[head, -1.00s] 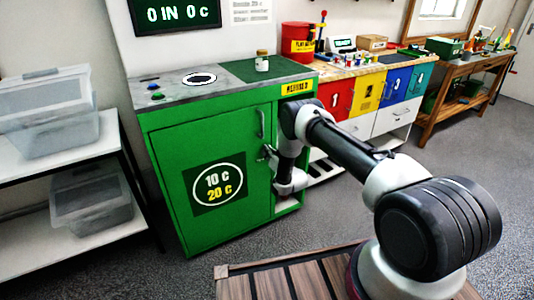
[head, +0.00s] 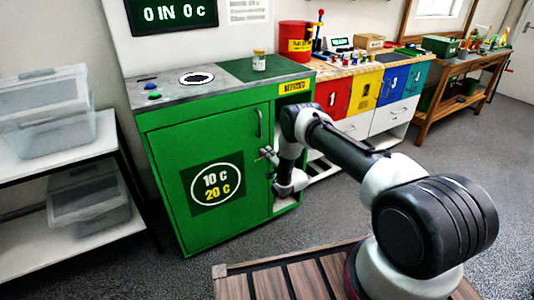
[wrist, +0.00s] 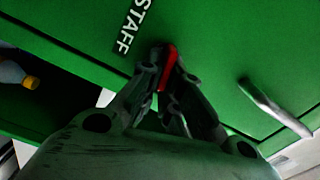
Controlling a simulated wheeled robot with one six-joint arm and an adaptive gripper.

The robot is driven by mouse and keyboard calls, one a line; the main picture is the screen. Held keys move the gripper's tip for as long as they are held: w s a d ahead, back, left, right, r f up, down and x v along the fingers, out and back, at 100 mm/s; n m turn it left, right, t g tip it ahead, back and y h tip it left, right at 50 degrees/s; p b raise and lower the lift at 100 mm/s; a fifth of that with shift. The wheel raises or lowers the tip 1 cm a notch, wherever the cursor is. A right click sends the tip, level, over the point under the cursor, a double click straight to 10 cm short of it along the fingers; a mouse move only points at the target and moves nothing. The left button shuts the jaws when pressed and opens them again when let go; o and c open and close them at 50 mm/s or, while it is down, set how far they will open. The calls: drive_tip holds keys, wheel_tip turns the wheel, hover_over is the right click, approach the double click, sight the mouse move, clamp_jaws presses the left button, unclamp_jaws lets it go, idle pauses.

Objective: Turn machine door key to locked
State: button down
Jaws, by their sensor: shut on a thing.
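The green machine (head: 200,130) stands in front of me with its door (head: 165,165) flush with the front. In the wrist view a red key (wrist: 168,66) sticks out of the green door panel beside the white STAFF label (wrist: 133,27). My gripper (wrist: 165,85) is shut on the red key, with its fingers on either side of it. In the head view my gripper (head: 270,156) is at the right edge of the door, below the handle; the key is hidden there. The key's lock marks cannot be seen.
The door handle (head: 259,123) is close above my gripper and also shows in the wrist view (wrist: 272,107). An open bay lies right of the door. A small jar (head: 259,60) stands on the machine top. White shelves (head: 70,150) with clear bins stand at left.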

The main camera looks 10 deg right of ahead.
drive_tip(key=shift+d+f+m, duration=0.1)
drive_tip(key=shift+f+m, duration=0.1)
drive_tip(key=shift+m, duration=1.2)
drive_tip(key=c, duration=1.6)
unclamp_jaws()
drive_tip(key=v, duration=1.2)
